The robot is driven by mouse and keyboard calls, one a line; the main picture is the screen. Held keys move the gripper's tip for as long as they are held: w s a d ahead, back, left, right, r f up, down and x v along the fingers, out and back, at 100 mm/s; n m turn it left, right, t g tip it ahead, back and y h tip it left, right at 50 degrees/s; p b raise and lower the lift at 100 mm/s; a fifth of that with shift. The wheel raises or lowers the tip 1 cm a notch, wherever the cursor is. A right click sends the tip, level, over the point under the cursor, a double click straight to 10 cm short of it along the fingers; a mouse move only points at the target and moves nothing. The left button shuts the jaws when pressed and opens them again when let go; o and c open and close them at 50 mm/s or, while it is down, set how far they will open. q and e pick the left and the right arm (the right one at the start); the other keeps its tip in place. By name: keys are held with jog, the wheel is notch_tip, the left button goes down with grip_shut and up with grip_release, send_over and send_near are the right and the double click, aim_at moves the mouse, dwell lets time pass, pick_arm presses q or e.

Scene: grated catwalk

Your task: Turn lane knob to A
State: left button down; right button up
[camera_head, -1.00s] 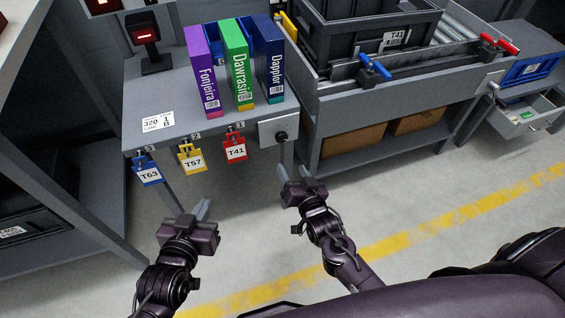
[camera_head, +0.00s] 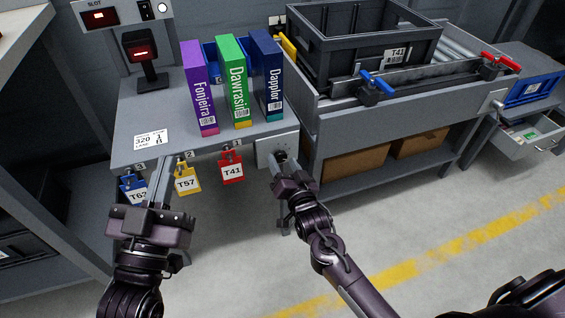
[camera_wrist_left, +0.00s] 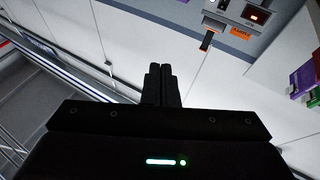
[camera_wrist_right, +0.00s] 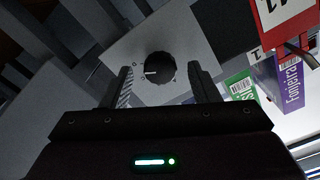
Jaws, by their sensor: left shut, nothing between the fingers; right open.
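The lane knob (camera_wrist_right: 160,66) is a round black knob with a white pointer line, on a light plate (camera_wrist_right: 124,44) with small marks around it. In the right wrist view the pointer is toward the picture's left; the letters are too small to read. My right gripper (camera_wrist_right: 160,86) is open, its fingers on either side of the knob's near side; I cannot tell whether they touch it. In the head view this gripper (camera_head: 283,168) partly hides the knob at the desk's front right. My left gripper (camera_head: 160,182) is shut and empty before the desk's left front; its fingers (camera_wrist_left: 161,84) are together.
Red T41 (camera_head: 232,168), yellow T57 (camera_head: 187,178) and blue T63 (camera_head: 134,192) tags hang from the desk edge, the blue one near my left gripper. Three boxes, including green Dawrasin (camera_head: 236,85), stand above. A conveyor with a black crate (camera_head: 345,42) is right.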

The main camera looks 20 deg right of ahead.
jog(key=shift+w, duration=0.7)
pick_arm(q)
jog(key=r, duration=0.1)
jog(key=r+t, duration=0.1)
jog(key=r, duration=0.1)
jog(key=shift+s+a+t+h, duration=0.25)
jog(key=shift+s+t+h, duration=0.05)
jog(key=shift+s, duration=0.1)
pick_arm(e)
jog(key=c, duration=1)
